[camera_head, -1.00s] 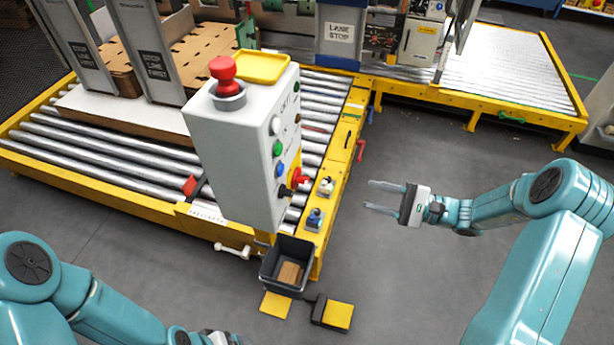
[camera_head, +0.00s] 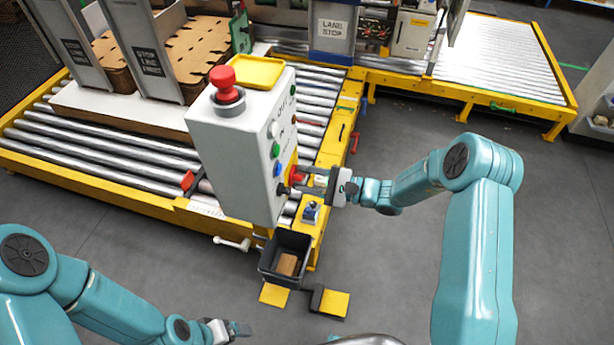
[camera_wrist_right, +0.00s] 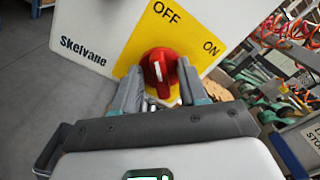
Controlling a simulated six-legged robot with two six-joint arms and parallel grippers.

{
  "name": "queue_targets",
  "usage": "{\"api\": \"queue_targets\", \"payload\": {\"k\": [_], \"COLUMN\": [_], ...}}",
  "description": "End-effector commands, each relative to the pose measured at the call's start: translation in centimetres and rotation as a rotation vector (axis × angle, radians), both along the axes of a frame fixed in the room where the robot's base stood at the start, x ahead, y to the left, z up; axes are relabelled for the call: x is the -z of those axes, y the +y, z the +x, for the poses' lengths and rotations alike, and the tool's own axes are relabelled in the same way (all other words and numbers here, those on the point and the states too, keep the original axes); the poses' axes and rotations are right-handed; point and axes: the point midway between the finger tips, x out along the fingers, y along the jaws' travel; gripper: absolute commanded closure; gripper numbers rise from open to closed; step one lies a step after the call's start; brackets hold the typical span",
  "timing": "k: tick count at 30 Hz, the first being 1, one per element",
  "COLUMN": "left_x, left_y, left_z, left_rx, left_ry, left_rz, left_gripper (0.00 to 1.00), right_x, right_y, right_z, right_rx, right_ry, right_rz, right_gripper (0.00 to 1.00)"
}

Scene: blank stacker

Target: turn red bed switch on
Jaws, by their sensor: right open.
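The red rotary switch (camera_wrist_right: 168,62) sits on a yellow plate (camera_wrist_right: 140,45) marked OFF and ON on the white control box. Its white-marked handle stands roughly upright in the right wrist view, nearer OFF than ON. In the head view the switch (camera_head: 296,173) is on the box's right side, partly behind my right gripper (camera_head: 307,181). My right gripper is open, with one finger on each side of the handle in the wrist view (camera_wrist_right: 158,78); contact cannot be told. My left gripper (camera_head: 240,328) is low at the bottom, away from the box; its opening is unclear.
The control box (camera_head: 235,150) also carries a red mushroom button (camera_head: 222,78), coloured buttons and a black knob. A small blue-topped switch (camera_head: 311,211) is on the yellow conveyor frame below my right gripper. A dark bin (camera_head: 285,258) stands beneath. The right floor is clear.

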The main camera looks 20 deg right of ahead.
Motion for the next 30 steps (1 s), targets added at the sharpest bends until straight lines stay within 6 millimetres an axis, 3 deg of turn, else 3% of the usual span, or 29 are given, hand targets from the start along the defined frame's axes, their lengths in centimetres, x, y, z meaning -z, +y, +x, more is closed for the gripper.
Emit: {"api": "queue_targets", "payload": {"k": [5,9,20,30], "left_x": [0.0,0.0,0.2,1.2], "left_y": [0.0,0.0,0.0,0.0], "left_z": [0.0,0.0,0.0,0.0], "left_rx": [0.000,0.000,0.000,0.000], "left_ry": [0.000,0.000,0.000,0.000], "left_rz": [0.000,0.000,0.000,0.000], "left_gripper": [0.12,0.12,0.12,0.12], "right_x": [0.0,0.0,0.1,0.1], "right_y": [0.0,0.0,-0.1,-0.1], "right_z": [0.0,0.0,0.0,0.1], "right_rx": [0.000,0.000,0.001,0.001], "right_ry": [0.000,0.000,0.026,0.204], "right_rz": [0.000,0.000,0.017,0.137], "right_gripper": [0.57,1.00,1.00,1.00]}}
